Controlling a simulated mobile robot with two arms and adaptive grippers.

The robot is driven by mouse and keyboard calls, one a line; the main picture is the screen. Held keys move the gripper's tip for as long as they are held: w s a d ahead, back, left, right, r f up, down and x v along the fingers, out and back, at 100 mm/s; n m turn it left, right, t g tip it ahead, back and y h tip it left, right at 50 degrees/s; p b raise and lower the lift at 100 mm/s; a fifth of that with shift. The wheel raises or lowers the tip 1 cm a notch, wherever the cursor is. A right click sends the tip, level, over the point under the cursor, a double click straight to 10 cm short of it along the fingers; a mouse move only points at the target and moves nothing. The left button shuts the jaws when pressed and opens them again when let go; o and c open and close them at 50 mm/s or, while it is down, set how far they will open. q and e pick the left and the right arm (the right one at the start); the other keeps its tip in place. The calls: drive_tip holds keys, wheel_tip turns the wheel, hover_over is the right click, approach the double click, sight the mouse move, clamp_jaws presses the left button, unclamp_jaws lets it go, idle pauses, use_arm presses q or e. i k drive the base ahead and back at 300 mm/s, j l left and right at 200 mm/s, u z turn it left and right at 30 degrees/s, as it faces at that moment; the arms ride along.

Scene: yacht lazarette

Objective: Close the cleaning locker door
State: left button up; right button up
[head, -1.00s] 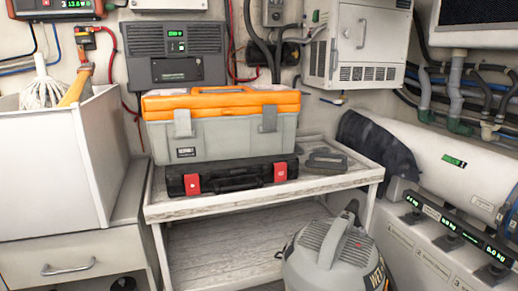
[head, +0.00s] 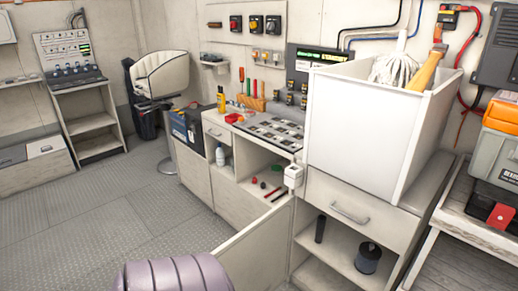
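A pale cabinet (head: 322,190) with a drawer stands right of centre in the head view. A flat pale door panel (head: 255,252) stands out from the left side of its open lower compartment. The door is open, and its lower part runs out of the picture. A black cylinder (head: 320,229) and a dark spool (head: 368,258) are inside the compartment. On the cabinet stands a white open-topped bin (head: 355,130) holding a mop head (head: 390,70) and a yellow-handled tool (head: 428,68). Neither gripper is in view.
A ribbed purple-grey rounded object (head: 172,275) shows at the bottom edge, in front of the door. A workbench (head: 232,135) with tools adjoins the cabinet on the left. A padded chair (head: 160,75) stands farther back. The metal floor (head: 110,205) at left is clear.

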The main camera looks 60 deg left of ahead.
sight(256, 259)
drive_tip(key=k+j, duration=0.1)
drive_tip(key=j, duration=0.4)
drive_tip(key=k+j, duration=0.15)
drive_tip(key=j, duration=0.35)
drive_tip(key=k+j, duration=0.1)
drive_tip(key=j, duration=0.4)
drive_tip(key=k+j, duration=0.15)
drive_tip(key=j, duration=0.4)
drive_tip(key=k+j, duration=0.1)
drive_tip(key=j, duration=0.4)
drive_tip(key=k+j+u, duration=0.1)
drive_tip(key=j, duration=0.4)
drive_tip(key=k+j, duration=0.15)
drive_tip(key=j, duration=0.35)
